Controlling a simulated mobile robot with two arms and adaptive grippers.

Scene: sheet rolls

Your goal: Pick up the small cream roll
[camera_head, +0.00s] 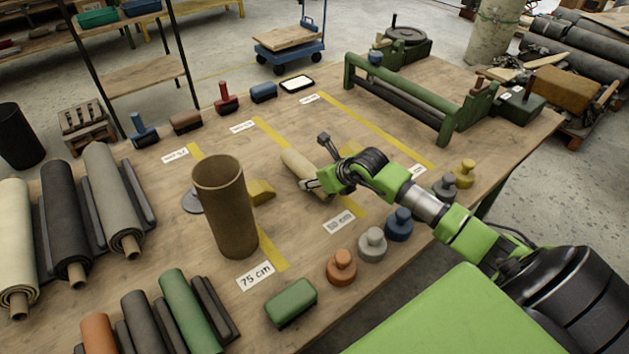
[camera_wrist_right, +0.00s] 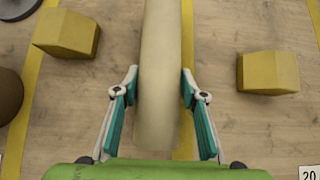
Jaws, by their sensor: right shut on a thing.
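The small cream roll (camera_head: 297,163) is over the middle of the wooden table, near the middle yellow strip. In the right wrist view the roll (camera_wrist_right: 161,40) runs from the top edge down between the fingers. My right gripper (camera_head: 310,182) is at the roll's near end. In the right wrist view my right gripper (camera_wrist_right: 160,78) has its teal-padded fingers shut on the roll's two sides. I cannot tell whether the roll touches the table. My left gripper is not in view.
Yellow blocks (camera_wrist_right: 66,33) (camera_wrist_right: 268,72) flank the roll. A tall brown tube (camera_head: 225,210) stands to the left. Knobbed weights (camera_head: 372,244) line the near edge. Larger rolls (camera_head: 110,195) lie at the left. A green roller frame (camera_head: 400,105) stands at the back.

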